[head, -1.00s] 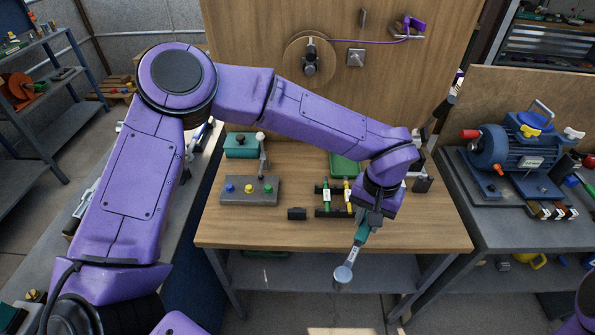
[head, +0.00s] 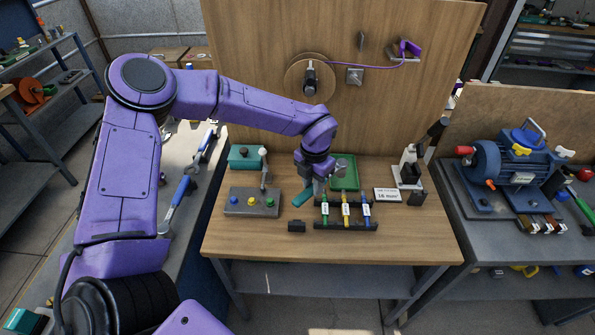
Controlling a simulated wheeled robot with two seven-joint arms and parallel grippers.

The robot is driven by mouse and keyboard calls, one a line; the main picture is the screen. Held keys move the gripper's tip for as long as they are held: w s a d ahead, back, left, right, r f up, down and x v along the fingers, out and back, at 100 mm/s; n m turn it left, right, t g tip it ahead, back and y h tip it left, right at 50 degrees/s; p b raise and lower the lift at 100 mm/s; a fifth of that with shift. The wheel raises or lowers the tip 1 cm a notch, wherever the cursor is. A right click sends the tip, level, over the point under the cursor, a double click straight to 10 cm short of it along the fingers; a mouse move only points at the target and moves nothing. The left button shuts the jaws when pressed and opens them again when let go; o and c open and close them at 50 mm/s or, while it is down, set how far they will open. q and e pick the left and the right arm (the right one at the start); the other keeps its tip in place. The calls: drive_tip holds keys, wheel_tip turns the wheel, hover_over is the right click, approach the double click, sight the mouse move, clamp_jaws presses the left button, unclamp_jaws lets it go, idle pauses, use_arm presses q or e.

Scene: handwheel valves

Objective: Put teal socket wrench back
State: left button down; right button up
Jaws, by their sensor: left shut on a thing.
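My left gripper (head: 316,183) is shut on the teal socket wrench (head: 303,197), above the wooden workbench in front of the back panel. A teal part of the wrench sticks out of the jaws to the lower left; the rest is hidden by the gripper and is too small to make out. Just right of and in front of the gripper stands a black rack (head: 346,223) with green, yellow and blue tools in it, each with a white label. I cannot tell whether the wrench touches the bench or rack. My right gripper is not in view.
A green tray (head: 344,172) lies behind the rack, and a small white sign (head: 387,195) stands right of it. A grey button box (head: 251,203) with a lever is at left, with a teal box (head: 245,157) behind.

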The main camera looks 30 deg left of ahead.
use_arm(q)
drive_tip(key=a+n, duration=0.1)
drive_tip(key=n, duration=0.1)
drive_tip(key=a+n, duration=0.2)
drive_tip(key=n, duration=0.1)
drive_tip(key=a+n+p, duration=0.1)
drive_tip(key=n, duration=0.2)
drive_tip(key=shift+s+a+f, duration=0.1)
drive_tip(key=shift+s+a, duration=0.15)
drive_tip(key=shift+s, duration=0.05)
drive_tip(key=shift+s+d, duration=0.1)
